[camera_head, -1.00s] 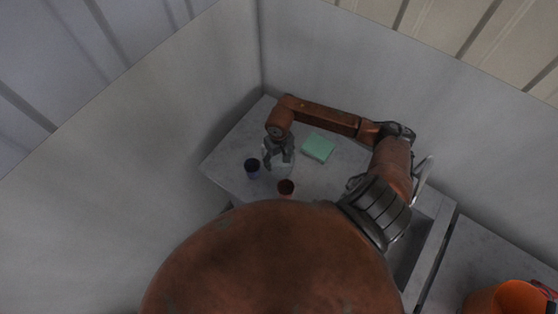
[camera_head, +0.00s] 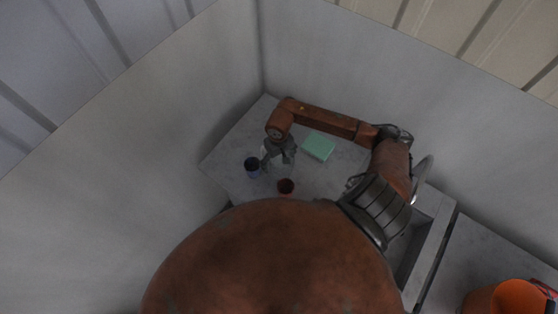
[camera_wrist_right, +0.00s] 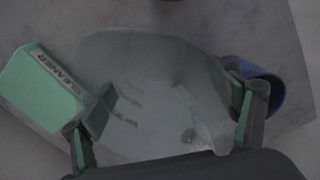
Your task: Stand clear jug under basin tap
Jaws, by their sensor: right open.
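The clear jug (camera_wrist_right: 150,75) fills the middle of the right wrist view, see-through with faint markings. My right gripper (camera_wrist_right: 168,118) is open, with its green-padded fingers spread on either side of the jug. Whether they touch it I cannot tell. In the head view my right gripper (camera_head: 278,161) is over the worktop, and the jug can hardly be made out there. The curved grey tap (camera_head: 425,168) stands at the right, partly behind my arm. The basin (camera_head: 408,250) lies below it, partly hidden. My left gripper is not in view.
A blue cup (camera_head: 252,166) stands just left of my gripper, close to one finger. A dark red cup (camera_head: 286,187) stands in front. A green cleaner box (camera_head: 318,147) lies to the right. An orange bucket (camera_head: 508,298) is at lower right. Walls enclose the back and left.

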